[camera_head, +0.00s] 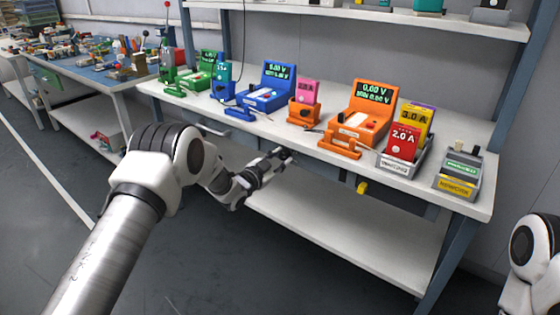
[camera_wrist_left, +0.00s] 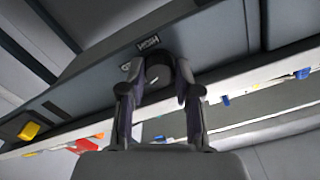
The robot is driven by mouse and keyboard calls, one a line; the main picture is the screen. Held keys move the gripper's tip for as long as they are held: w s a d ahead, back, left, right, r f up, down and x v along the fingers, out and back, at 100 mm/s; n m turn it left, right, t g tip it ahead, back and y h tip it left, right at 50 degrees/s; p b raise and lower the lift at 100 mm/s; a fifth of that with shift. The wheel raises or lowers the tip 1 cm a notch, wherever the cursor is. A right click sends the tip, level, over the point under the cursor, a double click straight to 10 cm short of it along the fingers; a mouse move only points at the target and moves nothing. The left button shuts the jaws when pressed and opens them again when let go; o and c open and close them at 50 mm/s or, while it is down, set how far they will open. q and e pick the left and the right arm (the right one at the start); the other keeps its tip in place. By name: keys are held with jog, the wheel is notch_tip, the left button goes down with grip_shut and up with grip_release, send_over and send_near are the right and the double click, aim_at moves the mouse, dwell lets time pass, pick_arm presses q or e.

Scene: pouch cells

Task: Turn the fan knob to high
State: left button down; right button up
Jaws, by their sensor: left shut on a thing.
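The fan knob (camera_wrist_left: 160,70) is a dark rounded knob on a dark grey panel (camera_wrist_left: 90,82) in the left wrist view. A white label reading HIGH (camera_wrist_left: 149,42) sits beside it, and a smaller label (camera_wrist_left: 126,67) at its left is too small to read. My left gripper (camera_wrist_left: 157,82) is shut on the knob, one finger on each side. In the head view my left gripper (camera_head: 283,154) is at the front edge of the bench, and the knob is hidden there. The knob's pointer cannot be made out. My right gripper is out of view.
A yellow part (camera_wrist_left: 29,131) sticks out of the panel; it also shows under the bench edge in the head view (camera_head: 362,187). The white bench (camera_head: 430,200) carries orange and blue testers, with red and yellow pouch cells. The lower shelf (camera_head: 350,235) is bare.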

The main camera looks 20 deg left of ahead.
pick_arm(q)
jog(key=m+b, duration=0.1)
jog(key=m, duration=0.4)
jog(key=shift+f+m, duration=0.1)
jog(key=shift+m, duration=0.2)
jog(key=m+b, duration=0.2)
jog(key=m, duration=0.3)
jog(key=m+b, duration=0.2)
jog(key=m, duration=0.3)
jog(key=shift+m, duration=0.4)
jog(key=m+b, duration=0.2)
jog(key=m, duration=0.2)
jog(key=shift+m+b, duration=0.3)
jog(key=shift+m, duration=0.1)
jog(key=c, duration=1.1)
grip_release()
